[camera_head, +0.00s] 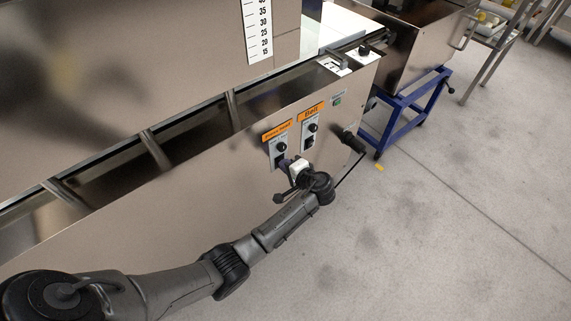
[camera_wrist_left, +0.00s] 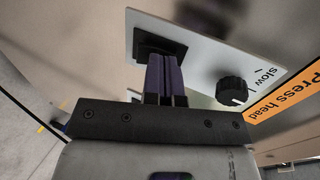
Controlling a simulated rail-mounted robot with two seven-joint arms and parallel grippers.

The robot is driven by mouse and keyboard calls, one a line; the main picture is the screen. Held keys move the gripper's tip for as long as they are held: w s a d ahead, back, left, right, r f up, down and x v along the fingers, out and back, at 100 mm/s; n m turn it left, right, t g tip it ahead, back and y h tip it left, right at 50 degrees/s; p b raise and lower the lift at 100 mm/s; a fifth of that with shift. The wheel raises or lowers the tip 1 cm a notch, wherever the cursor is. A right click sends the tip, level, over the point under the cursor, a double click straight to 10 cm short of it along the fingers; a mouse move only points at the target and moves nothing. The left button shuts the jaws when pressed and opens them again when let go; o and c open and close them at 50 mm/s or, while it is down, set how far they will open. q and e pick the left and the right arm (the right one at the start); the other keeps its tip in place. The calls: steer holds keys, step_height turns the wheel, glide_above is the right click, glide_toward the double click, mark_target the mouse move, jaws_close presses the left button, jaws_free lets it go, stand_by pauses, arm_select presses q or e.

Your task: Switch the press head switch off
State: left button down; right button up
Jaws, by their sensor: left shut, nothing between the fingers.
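The press head panel (camera_head: 277,150) is a pale plate under an orange label on the machine's side. In the left wrist view the panel (camera_wrist_left: 200,52) shows a black knob (camera_wrist_left: 232,93) beside the word "slow" and the orange "Press head" label (camera_wrist_left: 290,98). The black press head switch (camera_wrist_left: 150,44) sits on the plate, partly hidden behind my fingers. My left gripper (camera_head: 286,163) is shut and empty, its fingertips (camera_wrist_left: 163,60) right at the switch. I cannot tell whether they touch it or which way the switch is set. My right gripper is not in view.
The belt panel (camera_head: 310,132), with its own orange label, knob and switch, is just right of the press head panel. A black handle (camera_head: 352,141) sticks out further right. A blue-framed cart (camera_head: 400,121) stands beyond. Open floor (camera_head: 450,230) lies at the right.

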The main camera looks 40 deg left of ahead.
arm_select(q)
steer(key=p+v, duration=0.6)
steer(key=v, duration=0.7)
steer(key=shift+d+r+p, duration=0.25)
steer(key=shift+r+p, duration=0.05)
steer(key=shift+p, duration=0.1)
